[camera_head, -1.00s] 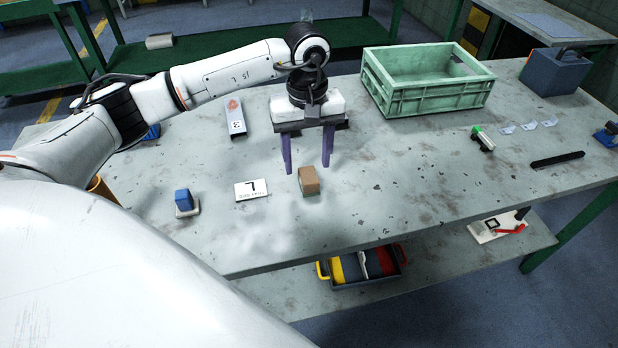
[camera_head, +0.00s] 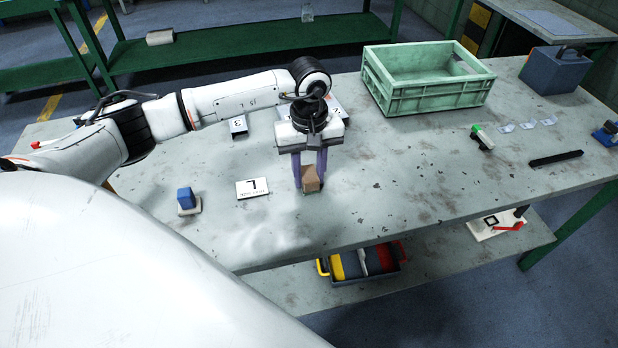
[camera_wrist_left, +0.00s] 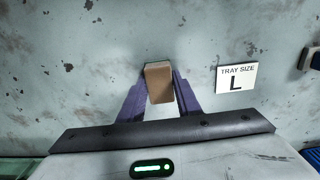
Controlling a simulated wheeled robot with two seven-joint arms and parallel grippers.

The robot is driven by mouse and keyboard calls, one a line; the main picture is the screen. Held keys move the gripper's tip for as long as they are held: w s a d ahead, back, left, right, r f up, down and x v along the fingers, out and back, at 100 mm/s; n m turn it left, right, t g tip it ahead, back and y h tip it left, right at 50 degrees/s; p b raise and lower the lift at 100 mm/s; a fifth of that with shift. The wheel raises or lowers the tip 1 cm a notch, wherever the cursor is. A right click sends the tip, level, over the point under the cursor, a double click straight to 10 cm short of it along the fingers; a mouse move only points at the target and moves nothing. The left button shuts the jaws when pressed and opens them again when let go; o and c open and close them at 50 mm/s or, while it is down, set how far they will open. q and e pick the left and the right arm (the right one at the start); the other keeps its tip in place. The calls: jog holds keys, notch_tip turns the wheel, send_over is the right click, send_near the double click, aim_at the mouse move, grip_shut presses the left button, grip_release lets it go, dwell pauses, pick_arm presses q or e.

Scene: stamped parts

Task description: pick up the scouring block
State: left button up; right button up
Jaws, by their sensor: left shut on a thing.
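The scouring block (camera_head: 311,180) is a small brown block near the middle of the table (camera_head: 400,200). My left gripper (camera_head: 310,172) is over it with its purple fingers pointing down, one on each side of the block. In the left wrist view the block (camera_wrist_left: 159,82) sits between the two fingertips (camera_wrist_left: 160,85), and the gripper is shut on it. I cannot tell whether the block is clear of the tabletop. My right gripper is not in view.
A white card marked L (camera_head: 252,188) lies left of the block. A blue block on a pale base (camera_head: 187,201) stands farther left. A green crate (camera_head: 430,98) stands at the back. The table's front edge is close; the right middle is mostly clear.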

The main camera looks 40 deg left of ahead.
aim_at(308, 174)
pick_arm(q)
notch_tip(308, 174, up, 10)
jog(key=shift+r+b, duration=0.1)
jog(key=shift+b, duration=0.5)
jog(key=o, duration=0.5)
jog(key=shift+c, duration=0.2)
jog(key=c, duration=0.4)
jog(key=shift+o, duration=0.2)
jog(key=shift+s, duration=0.1)
